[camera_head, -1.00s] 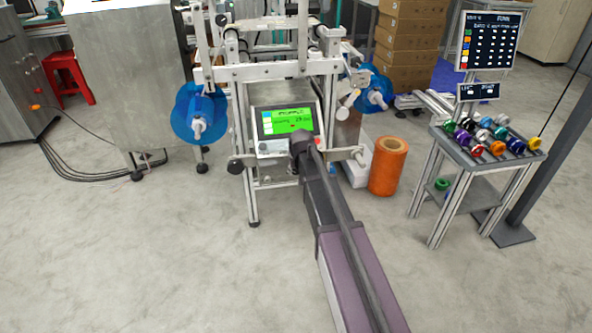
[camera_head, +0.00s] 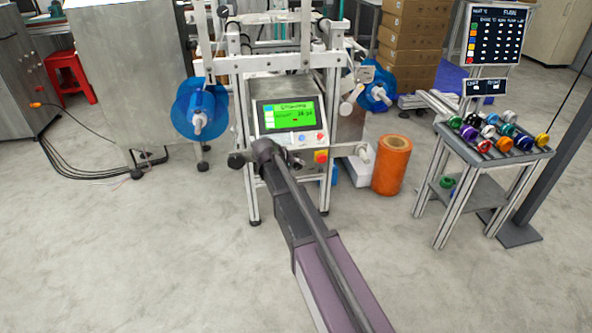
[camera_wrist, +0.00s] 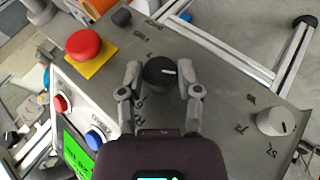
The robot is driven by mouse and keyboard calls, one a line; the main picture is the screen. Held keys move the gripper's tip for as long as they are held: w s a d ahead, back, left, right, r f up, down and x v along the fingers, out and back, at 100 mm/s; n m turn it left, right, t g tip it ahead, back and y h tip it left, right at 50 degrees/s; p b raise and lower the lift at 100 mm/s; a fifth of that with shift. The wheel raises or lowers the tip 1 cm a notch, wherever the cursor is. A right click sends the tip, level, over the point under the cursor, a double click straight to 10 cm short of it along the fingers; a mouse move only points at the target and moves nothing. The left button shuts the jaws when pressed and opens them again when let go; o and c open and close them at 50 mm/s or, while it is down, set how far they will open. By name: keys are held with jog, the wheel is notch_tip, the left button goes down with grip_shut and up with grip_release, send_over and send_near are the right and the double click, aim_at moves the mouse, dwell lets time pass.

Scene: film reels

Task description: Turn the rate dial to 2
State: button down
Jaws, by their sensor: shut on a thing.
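A black round dial (camera_wrist: 159,73) with a short white pointer line sits on the grey panel in the wrist view. Its pointer is toward the right of the picture. The fingers of my gripper (camera_wrist: 161,80) are on both sides of this dial and shut on it. Small markings around the dial are too blurred to read, and I cannot confirm its name. In the head view my gripper is at the lower left of the machine's control box (camera_head: 291,119), where the arm hides the dial.
A red stop button (camera_wrist: 84,44) on yellow, a second black knob (camera_wrist: 121,17) and a pale grey knob (camera_wrist: 276,121) share the panel. A green screen (camera_head: 288,115) is above. An orange spool (camera_head: 392,165) and a cart (camera_head: 480,160) stand at right.

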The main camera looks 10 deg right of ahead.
dwell(0.3)
jog(key=shift+c, duration=1.5)
grip_release()
jog(key=s+r+m+g+y+p, duration=0.1)
jog(key=s+r+g+y+p, duration=0.2)
jog(key=s, duration=0.7)
jog(key=s+r+y+p, duration=0.2)
jog(key=s+p, duration=0.4)
jog(key=s, duration=0.3)
jog(key=s+r+m+g+y+p, duration=0.1)
jog(key=s+r+g+y+p, duration=0.2)
jog(key=s, duration=0.7)
notch_tip(320, 180, up, 36)
jog(key=t+p, duration=0.1)
jog(key=p, duration=3.7)
jog(key=shift+d+r, duration=0.2)
jog(key=shift+r, duration=0.05)
